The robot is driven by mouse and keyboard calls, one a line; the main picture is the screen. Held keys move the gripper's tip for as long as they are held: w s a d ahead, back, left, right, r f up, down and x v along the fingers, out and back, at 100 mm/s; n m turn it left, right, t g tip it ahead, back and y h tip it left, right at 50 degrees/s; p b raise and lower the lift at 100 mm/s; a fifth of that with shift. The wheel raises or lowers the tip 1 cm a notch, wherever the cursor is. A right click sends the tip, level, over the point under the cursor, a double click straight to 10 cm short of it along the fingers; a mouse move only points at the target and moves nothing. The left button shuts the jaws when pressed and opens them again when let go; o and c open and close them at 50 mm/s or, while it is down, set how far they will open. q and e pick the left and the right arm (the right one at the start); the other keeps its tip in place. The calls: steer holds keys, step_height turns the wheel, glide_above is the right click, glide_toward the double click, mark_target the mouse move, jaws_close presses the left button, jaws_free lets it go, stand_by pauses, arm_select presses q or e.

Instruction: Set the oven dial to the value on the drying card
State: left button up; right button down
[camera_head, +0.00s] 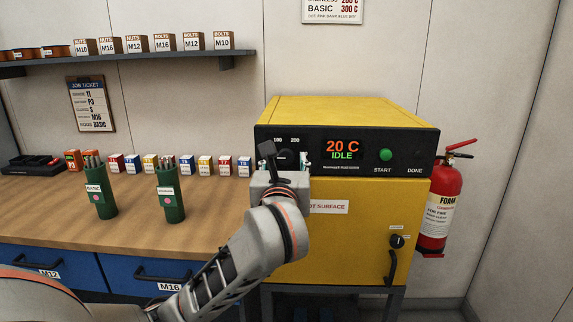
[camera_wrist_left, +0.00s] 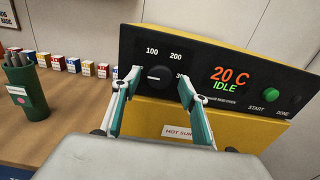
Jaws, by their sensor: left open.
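The yellow oven (camera_head: 345,112) stands right of the bench, its black panel reading 20 C and IDLE. Its dial (camera_wrist_left: 158,76) is a black knob with marks 100, 200 and a partly covered 300; its white line lies about level. In the left wrist view my left gripper (camera_wrist_left: 157,95) is open, one finger either side of the dial, with no contact I can make out. The drying card (camera_head: 333,10) on the wall is cut off at the top; BASIC 300 C is readable.
A job ticket (camera_head: 90,104) on the wall reads BASIC at its bottom. Green rod holders (camera_head: 170,203) and several small boxes stand on the bench (camera_head: 135,225). A red extinguisher (camera_head: 439,200) hangs right of the oven. The green START button (camera_head: 386,155) is right of the display.

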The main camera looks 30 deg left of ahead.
arm_select(q)
steer(key=shift+w+a, duration=0.15)
steer(key=shift+w, duration=0.05)
arm_select(e)
steer(key=shift+s, duration=0.1)
arm_select(q)
steer(key=shift+c, duration=0.4)
steer(key=c, duration=1)
arm_select(e)
steer(key=shift+s+a+f, duration=0.1)
steer(key=shift+s+f, duration=0.1)
steer(key=shift+s, duration=0.15)
